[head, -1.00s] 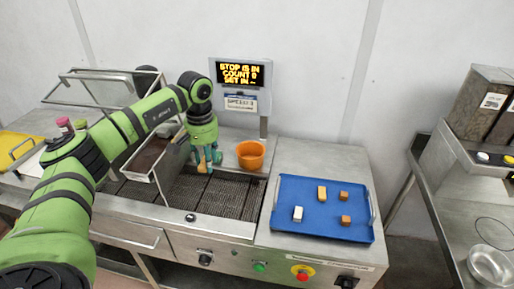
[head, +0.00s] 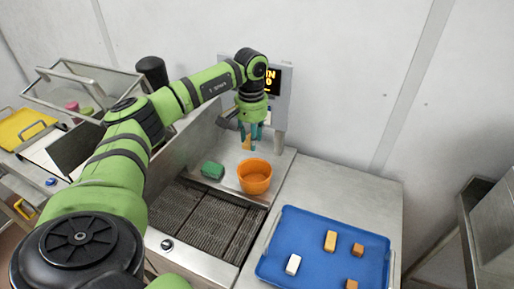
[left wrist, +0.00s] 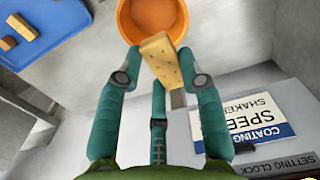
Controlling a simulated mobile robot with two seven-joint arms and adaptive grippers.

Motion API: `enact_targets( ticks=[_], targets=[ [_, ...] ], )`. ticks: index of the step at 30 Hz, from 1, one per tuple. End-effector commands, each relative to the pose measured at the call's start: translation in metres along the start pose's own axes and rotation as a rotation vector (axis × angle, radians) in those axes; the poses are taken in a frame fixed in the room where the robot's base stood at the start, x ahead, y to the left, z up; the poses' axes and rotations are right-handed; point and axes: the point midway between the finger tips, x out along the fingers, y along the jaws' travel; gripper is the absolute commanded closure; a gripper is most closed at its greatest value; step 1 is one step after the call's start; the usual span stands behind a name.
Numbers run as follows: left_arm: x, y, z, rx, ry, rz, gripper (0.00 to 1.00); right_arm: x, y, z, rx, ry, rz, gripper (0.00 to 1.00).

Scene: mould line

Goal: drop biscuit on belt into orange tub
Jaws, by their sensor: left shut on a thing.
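A tan biscuit (left wrist: 162,60) with dark specks is held between the teal fingers of my left gripper (left wrist: 160,75) in the left wrist view. In the head view my left gripper (head: 250,138) hangs above the steel ledge, behind the orange tub, with the biscuit (head: 247,142) partly hidden by the fingers. The orange tub (head: 255,178) stands upright on the ledge beside the belt, and its near inside shows no contents. The tub also shows in the left wrist view (left wrist: 150,22), just beyond the biscuit. The dark mesh belt (head: 205,215) looks bare where visible. My right gripper is not in view.
A blue tray (head: 310,262) with several small blocks stands at the right front. A sign post with a lit display (head: 273,80) stands behind my gripper. A yellow tray (head: 22,128) is at far left.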

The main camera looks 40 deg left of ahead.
Motion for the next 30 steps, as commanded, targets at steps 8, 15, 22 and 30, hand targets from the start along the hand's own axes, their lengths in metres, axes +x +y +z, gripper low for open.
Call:
enact_targets(
  ticks=[8,15,22,30],
  targets=[
    [0.038,0.0,0.0,0.0,0.0,0.0,0.76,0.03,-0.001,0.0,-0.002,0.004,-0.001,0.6],
    [0.045,0.0,0.0,0.0,0.0,0.0,0.76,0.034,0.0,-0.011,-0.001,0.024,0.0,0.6],
    [0.044,0.0,0.0,0.0,0.0,0.0,0.35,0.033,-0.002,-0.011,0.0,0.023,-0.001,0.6],
    [0.044,0.0,0.0,0.0,0.0,0.0,0.35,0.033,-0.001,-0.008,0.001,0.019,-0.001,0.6]
  ],
)
